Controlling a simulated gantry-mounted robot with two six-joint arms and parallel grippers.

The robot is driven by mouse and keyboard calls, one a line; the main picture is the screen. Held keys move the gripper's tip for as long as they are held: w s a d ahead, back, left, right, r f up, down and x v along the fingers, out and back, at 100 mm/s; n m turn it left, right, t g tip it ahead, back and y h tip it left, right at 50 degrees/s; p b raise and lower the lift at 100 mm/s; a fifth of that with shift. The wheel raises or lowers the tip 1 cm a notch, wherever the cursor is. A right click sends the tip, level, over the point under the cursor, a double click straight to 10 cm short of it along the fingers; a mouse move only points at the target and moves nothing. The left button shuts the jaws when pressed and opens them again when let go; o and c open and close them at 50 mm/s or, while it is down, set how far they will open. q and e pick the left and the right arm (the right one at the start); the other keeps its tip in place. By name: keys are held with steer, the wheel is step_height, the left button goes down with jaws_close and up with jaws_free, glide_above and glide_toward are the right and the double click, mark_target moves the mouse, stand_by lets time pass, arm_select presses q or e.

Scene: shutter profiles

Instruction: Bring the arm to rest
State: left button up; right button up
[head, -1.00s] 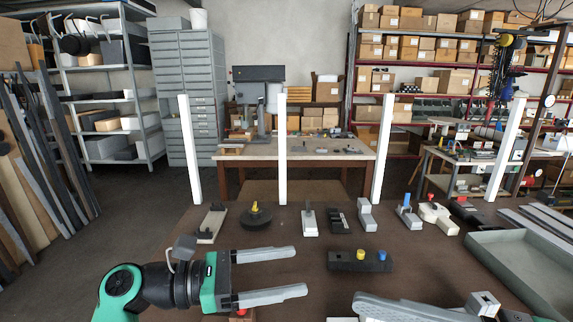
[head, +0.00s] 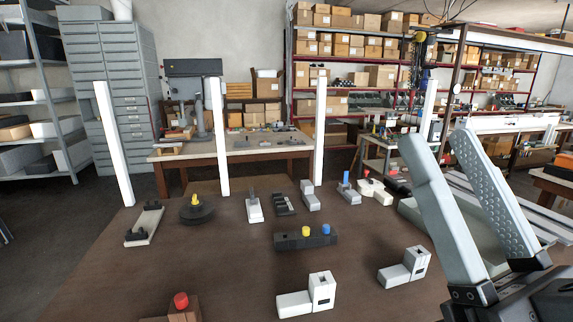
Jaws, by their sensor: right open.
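My right gripper (head: 438,140) is large at the right side of the head view, its two long grey fingers pointing up and standing apart. It is open, with nothing between the fingers. Its ridged inner pads show on the right finger, and its dark base is at the lower right corner. It hides part of the grey tray and the shelving behind. My left gripper is not in view.
On the brown table stand a dark block with yellow and blue knobs (head: 306,237), two white-grey blocks (head: 320,290) (head: 405,268), a red-knobbed block (head: 181,302) and a row of small fixtures behind. White posts (head: 222,140) rise at the table's back. The left middle tabletop is clear.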

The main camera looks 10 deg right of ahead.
step_height(320, 180, up, 38)
steer(key=p, duration=3.4)
steer(key=shift+d+r+p, duration=0.15)
steer(key=shift+d+p, duration=0.1)
steer(key=shift+p, duration=0.1)
steer(key=shift+s, duration=0.1)
